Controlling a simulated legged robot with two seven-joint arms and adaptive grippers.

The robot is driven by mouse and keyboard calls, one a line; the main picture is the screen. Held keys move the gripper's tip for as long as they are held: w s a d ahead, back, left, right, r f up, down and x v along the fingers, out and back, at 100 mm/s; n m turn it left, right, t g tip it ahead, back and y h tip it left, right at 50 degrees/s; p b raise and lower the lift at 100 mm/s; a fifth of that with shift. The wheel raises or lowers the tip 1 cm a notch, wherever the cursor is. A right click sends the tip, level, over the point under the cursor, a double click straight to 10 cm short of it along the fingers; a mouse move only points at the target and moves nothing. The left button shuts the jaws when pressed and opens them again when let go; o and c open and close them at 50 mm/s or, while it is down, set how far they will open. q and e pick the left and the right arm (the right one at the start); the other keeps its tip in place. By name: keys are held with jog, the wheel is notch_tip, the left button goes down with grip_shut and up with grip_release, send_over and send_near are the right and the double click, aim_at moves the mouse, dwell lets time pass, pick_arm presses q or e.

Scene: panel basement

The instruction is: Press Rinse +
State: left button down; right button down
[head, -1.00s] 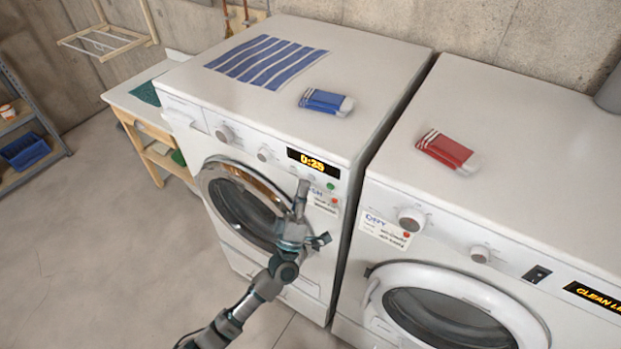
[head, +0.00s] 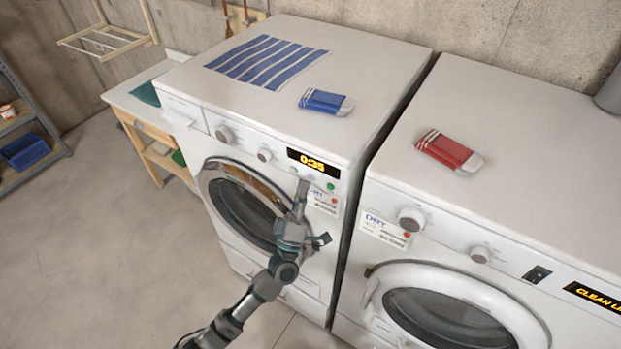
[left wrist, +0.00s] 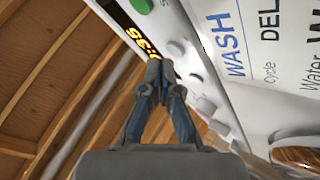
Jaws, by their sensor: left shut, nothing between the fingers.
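The washer (head: 258,182) on the left has a black display (head: 314,162) with yellow digits and a row of small buttons under it. One button (head: 330,187) is green; pale ones (head: 311,178) sit to its left. No Rinse + label is readable. My left gripper (head: 304,184) is shut and empty, its tips just below the pale buttons. In the left wrist view the shut fingertips (left wrist: 158,66) are near a round pale button (left wrist: 176,48), with another button (left wrist: 195,80) further along. I cannot tell whether they touch the panel. My right gripper is not in view.
A dryer (head: 490,180) stands close on the right. Blue socks (head: 326,102) and a striped cloth (head: 266,61) lie on the washer; red socks (head: 449,151) lie on the dryer. The washer's round door (head: 240,205) is below the panel. The floor at left is clear.

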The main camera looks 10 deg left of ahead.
pick_arm(q)
jog(key=shift+w, duration=0.1)
jog(key=shift+w+d+r, duration=0.1)
jog(key=shift+w+d, duration=0.05)
jog(key=shift+w, duration=0.15)
jog(key=shift+w, duration=0.1)
dwell(0.4)
jog(key=shift+s+a, duration=0.2)
jog(key=shift+s, duration=0.4)
jog(key=shift+p, duration=0.3)
